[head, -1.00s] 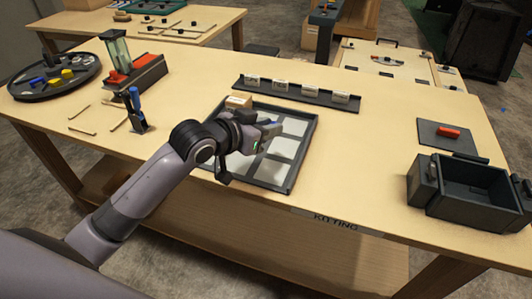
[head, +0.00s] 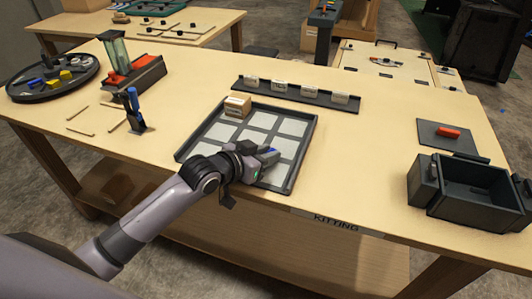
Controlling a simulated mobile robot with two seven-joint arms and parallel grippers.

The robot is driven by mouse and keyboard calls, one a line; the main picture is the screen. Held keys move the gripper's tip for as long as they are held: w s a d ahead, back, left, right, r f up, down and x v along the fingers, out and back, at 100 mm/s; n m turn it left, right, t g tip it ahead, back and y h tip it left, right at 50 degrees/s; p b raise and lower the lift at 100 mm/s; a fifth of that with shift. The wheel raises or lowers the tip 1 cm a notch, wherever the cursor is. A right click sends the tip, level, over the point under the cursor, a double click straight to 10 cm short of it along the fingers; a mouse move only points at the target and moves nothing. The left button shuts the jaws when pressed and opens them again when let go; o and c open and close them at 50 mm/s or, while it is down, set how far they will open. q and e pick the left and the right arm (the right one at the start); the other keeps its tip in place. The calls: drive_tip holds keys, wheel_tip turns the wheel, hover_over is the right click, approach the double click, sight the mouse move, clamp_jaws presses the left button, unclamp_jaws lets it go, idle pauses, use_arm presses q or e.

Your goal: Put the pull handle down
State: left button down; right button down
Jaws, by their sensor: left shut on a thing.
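My left gripper (head: 268,157) is low over the near right part of the dark kitting tray (head: 186,150) with pale square cells. I cannot tell whether the handle touches the tray. A small brown box (head: 237,106) sits in the tray's far left cell. The other cells that show look empty. My right gripper is not in view.
Behind the tray is a dark rail (head: 297,94) with several white labels. At left stand a blue-handled tool (head: 135,108), a red and dark device (head: 132,75) and a round tray of parts (head: 52,80). At right are a dark bin (head: 470,187) and a red item (head: 448,132) on a plate.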

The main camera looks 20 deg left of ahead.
use_arm(q)
drive_tip(key=c, duration=0.9)
unclamp_jaws()
drive_tip(key=shift+c, duration=0.2)
drive_tip(key=shift+r, duration=0.1)
drive_tip(key=v, duration=1.2)
drive_tip(key=shift+r, duration=0.1)
drive_tip(key=s+a+f+n+g+y, duration=0.1)
drive_tip(key=s+f+n+g+y, duration=0.15)
drive_tip(key=s+f+g, duration=0.6)
drive_tip(key=s+a+f+n+g+y, duration=0.1)
drive_tip(key=s+a+f+y, duration=0.2)
drive_tip(key=s, duration=1.1)
drive_tip(key=w+d+f+t+h, duration=0.2)
drive_tip(key=w+d+f+t, duration=0.2)
drive_tip(key=w+f+t, duration=0.3)
wheel_tip(320, 180, down, 3)
drive_tip(key=shift+d+f+m, duration=0.15)
drive_tip(key=shift+m, duration=0.3)
